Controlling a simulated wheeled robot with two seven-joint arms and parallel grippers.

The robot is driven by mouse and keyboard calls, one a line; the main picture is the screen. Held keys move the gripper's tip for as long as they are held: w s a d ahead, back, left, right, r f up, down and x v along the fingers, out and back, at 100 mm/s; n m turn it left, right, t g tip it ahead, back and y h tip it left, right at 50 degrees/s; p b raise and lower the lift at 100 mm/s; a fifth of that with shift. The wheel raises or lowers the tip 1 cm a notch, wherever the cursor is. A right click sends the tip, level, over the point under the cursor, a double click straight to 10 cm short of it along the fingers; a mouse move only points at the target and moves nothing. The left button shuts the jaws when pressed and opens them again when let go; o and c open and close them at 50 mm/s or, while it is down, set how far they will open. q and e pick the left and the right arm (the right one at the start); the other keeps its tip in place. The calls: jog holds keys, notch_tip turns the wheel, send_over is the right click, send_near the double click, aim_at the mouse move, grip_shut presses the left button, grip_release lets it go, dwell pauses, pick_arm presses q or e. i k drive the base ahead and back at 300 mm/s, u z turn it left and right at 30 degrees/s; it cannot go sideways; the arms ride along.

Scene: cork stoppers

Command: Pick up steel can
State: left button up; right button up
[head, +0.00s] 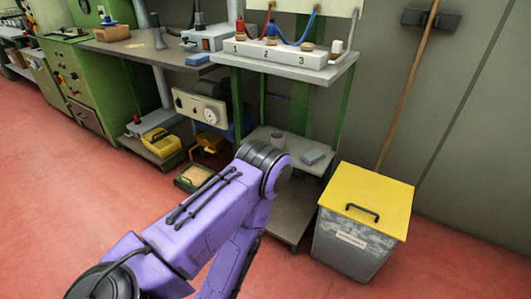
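The forearm bends back down toward the bottom edge. Neither of my grippers shows in this view, so I cannot see their fingers.
The top shelf holds a white numbered block (268,52) with cables. A bin with a yellow lid (366,199) stands right of the stand, with a broom handle (408,85) behind it. Red floor (60,190) is clear at left.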

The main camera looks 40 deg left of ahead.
aim_at(277, 143)
jog(key=u, duration=0.65)
jog(key=i, duration=0.45)
jog(key=u, duration=0.7)
jog(key=i, duration=0.55)
jog(key=z, duration=0.7)
